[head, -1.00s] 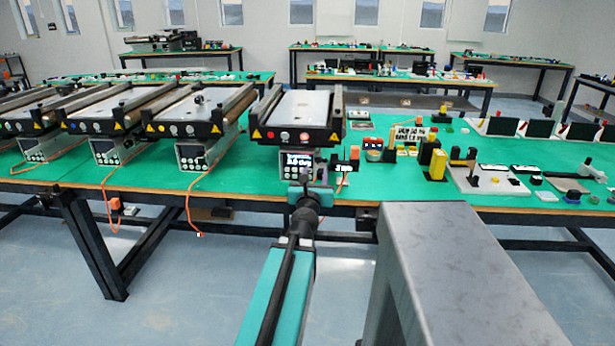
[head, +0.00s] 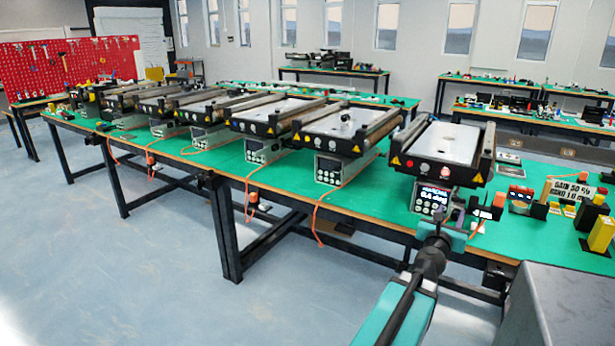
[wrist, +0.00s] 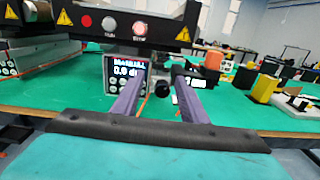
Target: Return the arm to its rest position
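My gripper (wrist: 160,82) shows in the wrist view with its two grey-purple fingers spread apart. It is open, and nothing is held between the fingers. A black knob and the lit control box (wrist: 127,72) of a mini conveyor stand beyond the fingertips. In the head view my arm reaches up from the bottom right, its end in front of the nearest conveyor (head: 450,140) and just below that conveyor's control box (head: 433,198).
A row of several conveyors (head: 335,130) runs left along the green-topped bench (head: 290,190), with orange cables hanging from it. Yellow and black blocks (head: 600,234) and a small sign (head: 569,190) stand to the right. Open floor (head: 130,270) lies at the front left.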

